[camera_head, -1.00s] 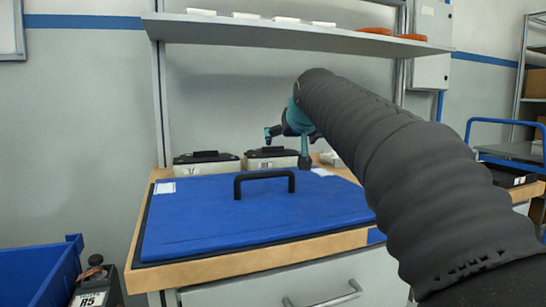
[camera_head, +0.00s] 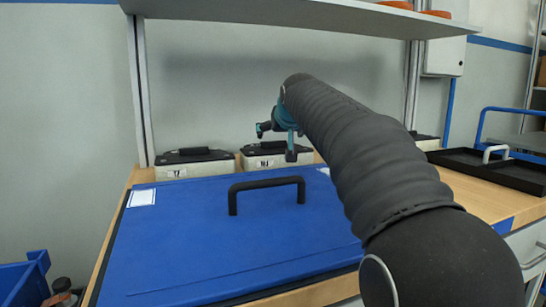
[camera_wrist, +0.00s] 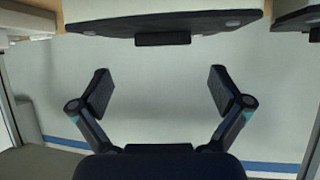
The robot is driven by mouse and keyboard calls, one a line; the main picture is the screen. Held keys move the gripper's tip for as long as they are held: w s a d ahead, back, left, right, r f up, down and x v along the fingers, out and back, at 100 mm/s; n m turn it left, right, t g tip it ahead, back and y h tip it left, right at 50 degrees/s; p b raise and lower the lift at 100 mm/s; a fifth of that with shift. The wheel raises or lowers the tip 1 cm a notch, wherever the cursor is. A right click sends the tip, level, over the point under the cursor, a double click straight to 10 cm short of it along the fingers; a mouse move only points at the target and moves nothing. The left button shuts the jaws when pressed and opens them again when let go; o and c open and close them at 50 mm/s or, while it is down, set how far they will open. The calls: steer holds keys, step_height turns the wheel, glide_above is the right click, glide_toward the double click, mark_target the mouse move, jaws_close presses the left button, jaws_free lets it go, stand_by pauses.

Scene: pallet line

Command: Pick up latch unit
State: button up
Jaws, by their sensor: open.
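No part in view is plainly marked as the latch unit. Two pale boxes with black handled lids stand behind the blue panel: a left box (camera_head: 197,168) and a right box (camera_head: 262,161), each with a front label. My gripper (camera_head: 278,141) is above and in front of the right box in the head view. In the wrist view my gripper (camera_wrist: 160,92) has its two fingers wide apart with nothing between them. The right box's dark lid (camera_wrist: 165,24) shows upside down at the top of that view, beyond the fingertips.
A blue panel (camera_head: 225,235) with a black handle (camera_head: 266,184) covers the front of the wooden bench (camera_head: 490,205). A black tray (camera_head: 520,178) with a pale bracket (camera_head: 496,152) lies on the right. A shelf (camera_head: 280,22) hangs above. A blue bin (camera_head: 22,280) stands lower left.

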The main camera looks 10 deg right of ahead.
mark_target(274, 142)
steer(key=shift+x, duration=3.75)
steer(key=shift+a+r, duration=0.1)
steer(key=shift+a, duration=0.05)
steer(key=c, duration=1.2)
